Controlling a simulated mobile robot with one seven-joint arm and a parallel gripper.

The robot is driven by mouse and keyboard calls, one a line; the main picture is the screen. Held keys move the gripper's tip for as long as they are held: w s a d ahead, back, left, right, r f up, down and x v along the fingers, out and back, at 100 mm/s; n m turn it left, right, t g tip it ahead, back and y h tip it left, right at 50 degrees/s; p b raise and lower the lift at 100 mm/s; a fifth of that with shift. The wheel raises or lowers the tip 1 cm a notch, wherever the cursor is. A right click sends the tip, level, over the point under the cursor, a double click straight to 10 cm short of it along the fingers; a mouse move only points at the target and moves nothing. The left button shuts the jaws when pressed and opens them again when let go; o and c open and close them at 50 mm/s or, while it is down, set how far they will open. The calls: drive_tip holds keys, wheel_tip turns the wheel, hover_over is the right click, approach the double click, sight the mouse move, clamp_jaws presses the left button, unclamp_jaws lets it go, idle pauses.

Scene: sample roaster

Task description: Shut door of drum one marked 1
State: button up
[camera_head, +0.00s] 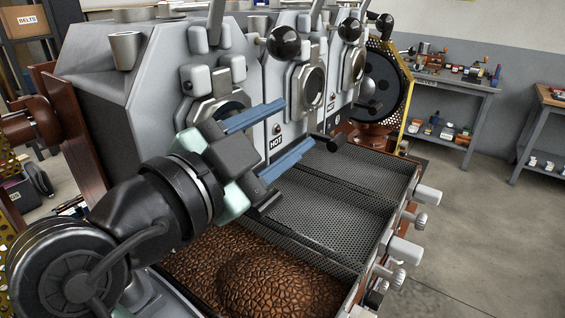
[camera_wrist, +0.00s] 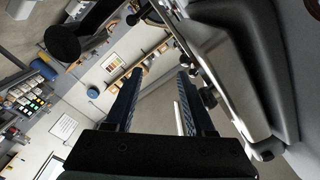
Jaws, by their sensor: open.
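The roaster (camera_head: 110,80) has several drum fronts in a row. The nearest drum front (camera_head: 222,108) shows a dark round opening, partly hidden behind my gripper; I cannot read a number 1 or tell the exact door position. The middle drum front (camera_head: 313,86) and a farther one (camera_head: 356,66) show dark round faces in grey frames. My gripper (camera_head: 297,123) is open and empty, in front of the nearest drum and above the trays. Both blue fingers also show in the wrist view (camera_wrist: 160,72), with nothing between them.
Black ball handles (camera_head: 285,41) stick out above the drums. Brown beans (camera_head: 270,280) fill the nearest tray; the perforated trays (camera_head: 330,205) beyond look empty. Knobs (camera_head: 428,195) line the outer edge. Tables (camera_head: 455,90) stand at right, with clear floor (camera_head: 480,230) before them.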

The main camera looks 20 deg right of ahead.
drive_tip(key=shift+r, duration=0.95)
drive_tip(key=s+d+r+p, duration=0.3)
drive_tip(key=s+r+p, duration=0.1)
drive_tip(key=r, duration=0.2)
idle(0.4)
